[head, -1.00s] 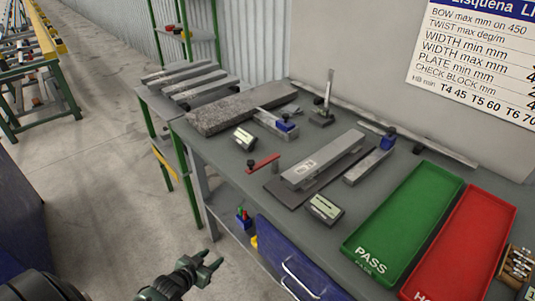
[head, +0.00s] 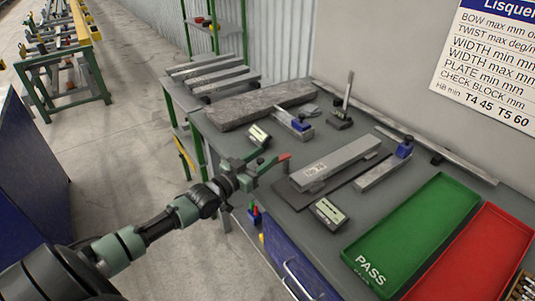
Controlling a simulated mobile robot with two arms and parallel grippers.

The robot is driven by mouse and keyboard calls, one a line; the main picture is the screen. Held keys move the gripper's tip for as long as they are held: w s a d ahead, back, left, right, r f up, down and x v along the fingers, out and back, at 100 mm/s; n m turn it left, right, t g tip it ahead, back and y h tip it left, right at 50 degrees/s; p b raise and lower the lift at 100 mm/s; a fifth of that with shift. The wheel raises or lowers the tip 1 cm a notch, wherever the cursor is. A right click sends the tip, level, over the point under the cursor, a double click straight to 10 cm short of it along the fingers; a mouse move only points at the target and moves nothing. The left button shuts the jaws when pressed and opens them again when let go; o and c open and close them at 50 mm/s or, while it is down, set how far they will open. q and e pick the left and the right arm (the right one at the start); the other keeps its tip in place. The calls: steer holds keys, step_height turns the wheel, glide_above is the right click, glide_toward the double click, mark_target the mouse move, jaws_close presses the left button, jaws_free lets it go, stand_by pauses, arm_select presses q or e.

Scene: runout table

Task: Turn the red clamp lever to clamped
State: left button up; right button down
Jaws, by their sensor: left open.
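The red clamp lever (head: 284,157) is on the left front part of the grey bench top. Only its red end shows in the head view; the rest is hidden behind my left gripper. My left gripper (head: 270,161) is open, its two fingers pointing right at the lever, over the bench's front-left edge. Whether the fingers touch the lever cannot be told. My right gripper is not in view.
A grey block (head: 336,160) on a dark plate lies right of the lever. Small gauge boxes (head: 330,213) and (head: 259,135) stand close by. A long granite bar (head: 262,104) lies behind. Green PASS tray (head: 412,232) and red tray (head: 485,255) are at right.

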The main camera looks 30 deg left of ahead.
arm_select(q)
steer(key=shift+w+d, duration=0.1)
steer(key=shift+w, duration=0.75)
steer(key=shift+c, duration=0.4)
jaws_close()
stand_by(0.5)
